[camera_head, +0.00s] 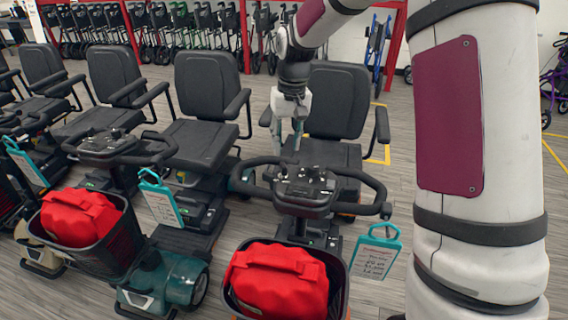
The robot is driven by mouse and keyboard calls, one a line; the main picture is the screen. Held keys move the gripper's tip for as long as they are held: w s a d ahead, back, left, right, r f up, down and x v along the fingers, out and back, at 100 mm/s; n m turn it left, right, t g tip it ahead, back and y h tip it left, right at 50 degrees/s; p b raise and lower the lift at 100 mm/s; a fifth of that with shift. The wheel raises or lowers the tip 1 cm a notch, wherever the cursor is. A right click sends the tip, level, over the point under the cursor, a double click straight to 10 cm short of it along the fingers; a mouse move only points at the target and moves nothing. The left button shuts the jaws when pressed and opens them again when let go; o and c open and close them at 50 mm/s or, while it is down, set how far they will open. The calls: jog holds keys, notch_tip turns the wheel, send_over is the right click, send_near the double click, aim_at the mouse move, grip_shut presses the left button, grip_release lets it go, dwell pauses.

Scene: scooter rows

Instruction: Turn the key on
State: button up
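The nearest scooter's control console (304,187) sits between its looped black handlebars, behind a front basket. The key is too small to make out on it. My gripper (287,150) points down, above and just behind the console as seen from here, in front of the black seat (333,105). Its two fingers look spread apart, with nothing seen between them. I see no contact between the fingers and the console.
A red bag (278,281) fills the nearest basket. A teal-framed tag (376,252) hangs from the right handlebar. Another scooter (165,283) with a red bag (80,216) stands close at left. Folded walkers line the red rack behind.

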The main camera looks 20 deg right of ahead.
aim_at(284, 165)
jog(key=f, duration=0.7)
jog(key=shift+a+f, duration=0.3)
grip_shut()
